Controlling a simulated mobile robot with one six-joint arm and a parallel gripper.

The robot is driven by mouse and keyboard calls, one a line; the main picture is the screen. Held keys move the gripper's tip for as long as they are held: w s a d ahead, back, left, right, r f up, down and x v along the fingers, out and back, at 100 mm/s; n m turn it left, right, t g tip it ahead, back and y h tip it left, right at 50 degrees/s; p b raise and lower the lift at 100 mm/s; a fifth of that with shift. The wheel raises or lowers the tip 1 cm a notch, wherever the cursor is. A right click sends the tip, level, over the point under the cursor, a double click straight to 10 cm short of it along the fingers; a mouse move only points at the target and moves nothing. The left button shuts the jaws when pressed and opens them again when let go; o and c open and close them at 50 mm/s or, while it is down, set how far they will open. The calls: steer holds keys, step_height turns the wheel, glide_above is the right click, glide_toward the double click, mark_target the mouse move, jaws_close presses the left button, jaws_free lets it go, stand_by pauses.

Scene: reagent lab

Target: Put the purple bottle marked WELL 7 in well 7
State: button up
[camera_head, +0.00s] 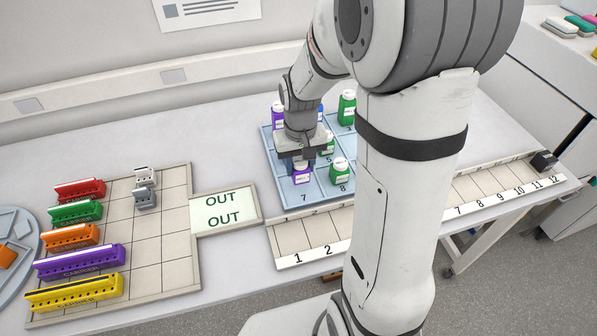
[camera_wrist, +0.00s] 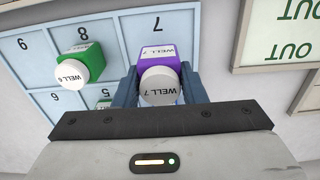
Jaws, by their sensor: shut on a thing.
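The purple bottle (camera_head: 303,174) has a white cap, which reads WELL 7 in the wrist view (camera_wrist: 159,85). My gripper (camera_head: 301,166) is shut on it from above, with a blue finger on each side. The bottle is upright at the front left cell of the light-blue tray (camera_head: 324,192), just behind the printed 7. In the wrist view the 7 shows just beyond the bottle. I cannot tell whether its base touches the tray floor. A green bottle (camera_head: 340,170) with a cap reading WELL 6 (camera_wrist: 71,74) stands in the cell numbered 8, beside it.
Another green bottle (camera_head: 328,146) stands behind my gripper. A purple bottle (camera_head: 278,116) and a green bottle (camera_head: 347,108) stand at the tray's back. An OUT sign (camera_head: 226,208) lies left of the tray. A numbered strip (camera_head: 290,238) runs in front. Colored racks (camera_head: 80,262) stand farther left.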

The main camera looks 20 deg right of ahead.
steer(key=shift+f, duration=1.65)
steer(key=shift+s, duration=0.1)
steer(key=shift+f, duration=0.15)
steer(key=o, duration=1)
step_height(320, 180, up, 12)
steer(key=shift+r, duration=0.1)
steer(key=t, duration=0.2)
glide_toward(300, 173)
steer(key=s+r, duration=0.3)
steer(key=shift+t, duration=0.6)
steer(key=s, duration=0.7)
steer(key=shift+s+d, duration=0.15)
steer(key=shift+s, duration=0.15)
